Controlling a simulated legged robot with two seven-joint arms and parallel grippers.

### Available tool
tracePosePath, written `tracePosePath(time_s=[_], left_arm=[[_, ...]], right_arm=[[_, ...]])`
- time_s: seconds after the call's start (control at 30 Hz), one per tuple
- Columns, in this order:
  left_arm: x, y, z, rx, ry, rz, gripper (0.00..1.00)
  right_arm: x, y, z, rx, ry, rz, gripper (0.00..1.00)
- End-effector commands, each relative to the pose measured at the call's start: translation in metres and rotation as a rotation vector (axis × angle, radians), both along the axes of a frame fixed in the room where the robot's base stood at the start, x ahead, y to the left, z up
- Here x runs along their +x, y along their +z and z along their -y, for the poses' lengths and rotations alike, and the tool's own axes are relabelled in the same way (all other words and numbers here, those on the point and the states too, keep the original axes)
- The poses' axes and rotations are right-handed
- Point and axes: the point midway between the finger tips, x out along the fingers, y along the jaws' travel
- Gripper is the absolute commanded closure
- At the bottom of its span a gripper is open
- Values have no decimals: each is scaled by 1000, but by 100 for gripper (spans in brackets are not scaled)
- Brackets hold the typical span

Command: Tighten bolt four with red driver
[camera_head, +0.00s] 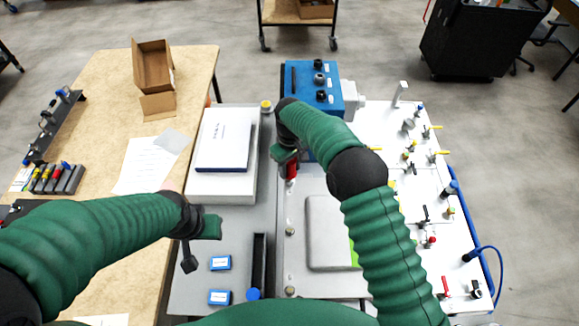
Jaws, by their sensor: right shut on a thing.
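My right gripper (287,158) is shut on the red driver, whose red handle (291,171) shows just below it. The driver is over the upper left corner of the grey analyser plate (296,260), in front of the blue box; its tip is hidden or too small to make out. Two bolt heads (290,230) (290,291) show along the plate's left edge. I cannot tell which bolt is number four. My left gripper (190,262) hangs over the grey bench, left of the small blue boxes; its fingers are too dark to read.
A blue box (311,82) with black knobs stands behind the plate. A white box with a booklet (224,140) lies to the left. Small blue-labelled boxes (220,263) lie at the front. A white board (400,140) with several fittings is at right. A wooden table (100,115) is at left.

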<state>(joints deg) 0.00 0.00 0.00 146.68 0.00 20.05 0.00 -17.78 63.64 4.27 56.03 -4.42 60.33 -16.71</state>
Motion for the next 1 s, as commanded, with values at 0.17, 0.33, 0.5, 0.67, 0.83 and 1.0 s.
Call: tracePosePath(time_s=[0.17, 0.33, 0.5, 0.67, 0.83, 1.0], left_arm=[[0, 0, 0, 0, 0, 0, 64], [0, 0, 0, 0, 0, 0, 64], [0, -2, 0, 0, 0, 0, 64], [0, -5, 0, 0, 0, 0, 64], [0, -5, 0, 0, 0, 0, 64], [0, -4, 0, 0, 0, 0, 64]], right_arm=[[0, 0, 0, 1, 0, 1, 100], [0, 0, 0, 1, 0, 1, 100], [0, -1, 0, -1, -102, 2, 100], [0, -1, 0, -2, -493, 1, 100], [0, -1, 0, -3, -921, 2, 100], [-1, -1, 0, -3, -1347, 1, 100]])
